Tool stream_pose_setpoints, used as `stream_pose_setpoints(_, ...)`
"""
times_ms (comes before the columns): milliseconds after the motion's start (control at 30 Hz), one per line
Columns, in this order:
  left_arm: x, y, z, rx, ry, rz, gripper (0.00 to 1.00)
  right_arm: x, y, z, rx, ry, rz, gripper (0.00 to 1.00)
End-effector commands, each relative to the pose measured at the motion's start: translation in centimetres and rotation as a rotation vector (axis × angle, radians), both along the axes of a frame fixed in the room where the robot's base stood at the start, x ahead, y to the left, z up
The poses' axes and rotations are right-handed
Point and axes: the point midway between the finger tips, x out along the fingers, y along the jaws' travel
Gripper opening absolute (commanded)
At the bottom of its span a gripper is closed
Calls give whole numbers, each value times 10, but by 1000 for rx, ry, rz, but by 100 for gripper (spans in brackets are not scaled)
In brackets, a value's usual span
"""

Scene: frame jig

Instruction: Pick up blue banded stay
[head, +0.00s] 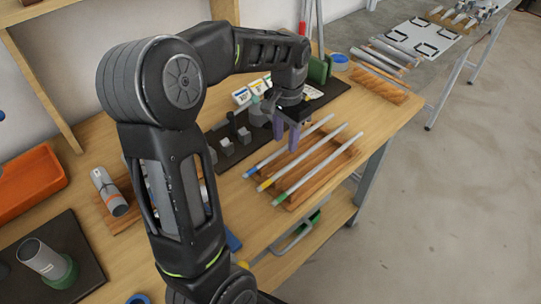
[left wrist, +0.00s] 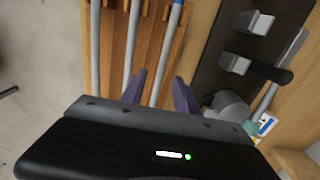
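The blue banded stay (head: 290,146) is a grey rod with a blue end, lying on a slotted wooden rack (head: 316,176). In the left wrist view the stay (left wrist: 166,52) runs down between my fingertips, its blue end at the top. My left gripper (head: 287,135) is above the stay's middle, with purple fingers pointing down. The fingers (left wrist: 160,92) are apart, one on each side of the stay in that view, with no visible grip on it. The yellow banded stay (head: 312,158) and green banded stay (head: 318,169) lie beside it. My right gripper is not in view.
A dark mat (head: 232,157) with grey blocks and a cylinder lies beside the rack. An orange tray (head: 28,188) and a grey tube in a green ring (head: 45,262) are at the left. The table's front edge is just past the rack.

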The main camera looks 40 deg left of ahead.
Motion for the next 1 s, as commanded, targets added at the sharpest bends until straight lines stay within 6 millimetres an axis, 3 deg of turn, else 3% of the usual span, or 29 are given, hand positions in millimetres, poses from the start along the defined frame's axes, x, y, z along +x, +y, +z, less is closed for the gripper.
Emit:
stream_pose_setpoints(167,0,0,-14,0,0,0,37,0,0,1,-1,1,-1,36)
stream_pose_setpoints(733,0,0,-14,0,-1,-1,37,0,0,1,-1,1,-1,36)
stream_pose_setpoints(1000,0,0,-14,0,-1,-1,15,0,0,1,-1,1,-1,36)
